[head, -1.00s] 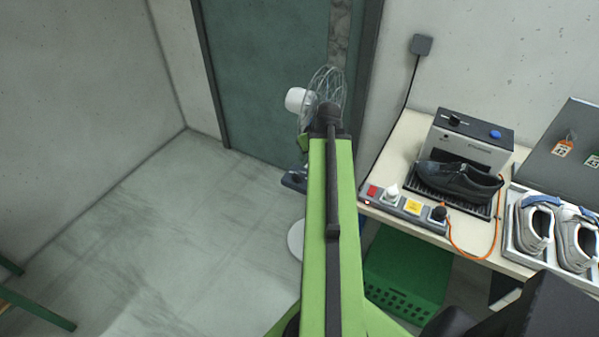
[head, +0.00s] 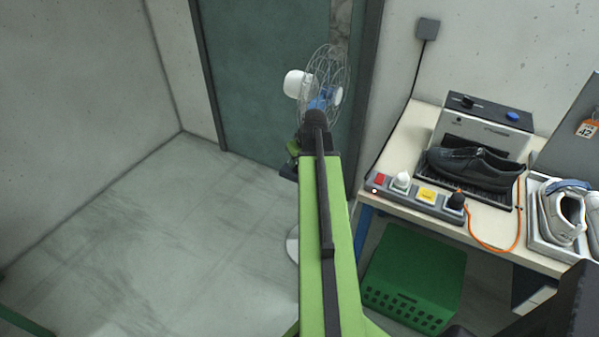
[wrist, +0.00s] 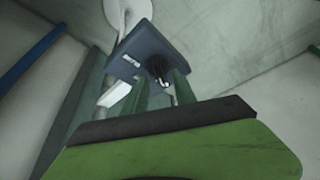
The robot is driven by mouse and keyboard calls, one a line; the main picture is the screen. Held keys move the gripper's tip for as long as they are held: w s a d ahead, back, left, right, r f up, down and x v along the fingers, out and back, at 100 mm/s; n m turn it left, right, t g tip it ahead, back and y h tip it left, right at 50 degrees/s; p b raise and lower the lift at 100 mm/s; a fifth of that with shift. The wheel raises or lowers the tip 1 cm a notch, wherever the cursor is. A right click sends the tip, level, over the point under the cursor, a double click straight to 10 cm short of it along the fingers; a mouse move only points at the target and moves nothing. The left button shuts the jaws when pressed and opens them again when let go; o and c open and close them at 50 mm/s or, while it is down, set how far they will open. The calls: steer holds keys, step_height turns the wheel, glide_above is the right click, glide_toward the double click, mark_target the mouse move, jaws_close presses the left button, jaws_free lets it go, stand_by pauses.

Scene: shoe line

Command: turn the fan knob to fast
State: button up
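The fan (head: 325,88) stands in front of the door in the head view, with a round wire cage and a white motor housing. Its dark blue control box (wrist: 152,48) shows in the wrist view, with a dark knob (wrist: 157,68) bearing a pale mark. My gripper (wrist: 159,82) is open, with its two green fingers apart and pointing at the box. The knob shows between the fingertips; I cannot tell whether they touch it. In the head view my arm hides most of the fan's stand and the gripper.
A bench (head: 405,140) on the right carries a power strip (head: 425,200), a dark shoe (head: 470,165) on a machine, and pale shoes. A green crate (head: 415,275) stands under the bench. The floor to the left is clear.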

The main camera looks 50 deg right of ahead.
steer(key=shift+x, duration=0.8)
steer(key=shift+r, duration=0.1)
jaws_close()
